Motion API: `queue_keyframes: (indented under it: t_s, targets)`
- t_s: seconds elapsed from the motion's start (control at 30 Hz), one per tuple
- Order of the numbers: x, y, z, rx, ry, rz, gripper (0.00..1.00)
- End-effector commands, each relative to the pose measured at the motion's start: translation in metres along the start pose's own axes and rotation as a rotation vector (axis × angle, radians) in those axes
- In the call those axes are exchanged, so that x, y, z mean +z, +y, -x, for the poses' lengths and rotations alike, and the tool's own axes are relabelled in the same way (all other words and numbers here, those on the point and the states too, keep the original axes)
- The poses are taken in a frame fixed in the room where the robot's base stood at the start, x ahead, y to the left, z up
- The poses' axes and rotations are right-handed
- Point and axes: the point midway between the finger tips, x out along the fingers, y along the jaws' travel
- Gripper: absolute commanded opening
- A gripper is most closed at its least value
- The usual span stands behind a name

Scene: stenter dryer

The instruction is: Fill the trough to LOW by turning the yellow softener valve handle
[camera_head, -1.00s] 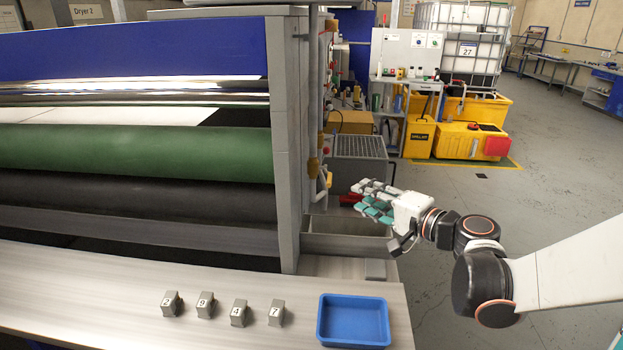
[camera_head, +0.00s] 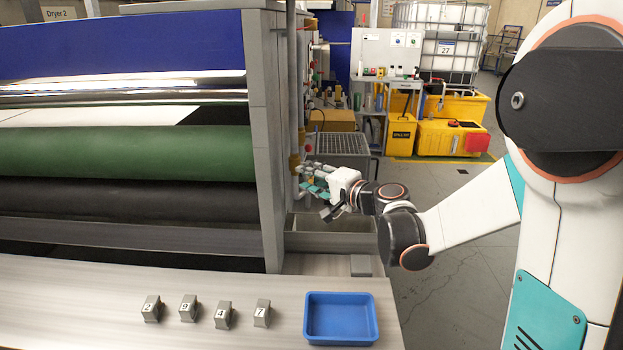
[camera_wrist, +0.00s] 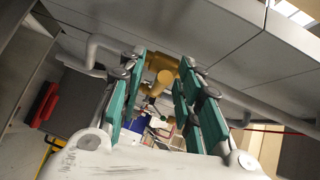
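The yellow valve (camera_head: 295,162) sits on a vertical pipe at the end face of the machine. In the wrist view the yellow valve body and handle (camera_wrist: 162,66) show near the top centre, between my teal fingers. My gripper (camera_head: 308,182) is open beside the valve, its fingers pointing left toward the machine; it also shows in the wrist view (camera_wrist: 163,88). I cannot tell whether a finger touches the handle. The grey trough (camera_head: 325,241) lies below my gripper. Its liquid level and any LOW mark cannot be read.
A blue tray (camera_head: 340,342) and several numbered grey blocks (camera_head: 188,308) stand on the front ledge. A grey-grated stand (camera_head: 340,146) is behind my gripper. Yellow bins (camera_head: 452,138) and a caged white tank (camera_head: 440,40) stand farther back. In the wrist view a red part (camera_wrist: 44,103) shows at left.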

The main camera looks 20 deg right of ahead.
Motion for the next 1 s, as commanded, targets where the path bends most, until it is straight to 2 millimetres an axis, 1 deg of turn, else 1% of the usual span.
queue_keyframes:
  t_s: [0.2, 0.23, 0.27, 0.3, 0.37, 0.67, 0.87, 1.0]
  targets:
    - [0.000, 0.000, 0.000, 0.000, 0.000, 0.000, 0.32]
    - [0.000, 0.000, 0.000, 0.000, 0.000, 0.000, 0.29]
    - [0.000, 0.000, 0.000, 0.000, 0.000, 0.000, 0.23]
    - [0.000, 0.000, 0.000, 0.000, 0.000, 0.000, 0.14]
    - [0.000, 0.000, 0.000, 0.000, 0.000, 0.000, 0.00]
    - [0.000, -0.001, 0.000, 0.005, -0.001, -0.004, 0.00]
    - [-0.001, -0.007, 0.001, 0.041, -0.011, -0.041, 0.00]
    - [-0.003, -0.015, 0.002, 0.098, -0.027, -0.095, 0.00]
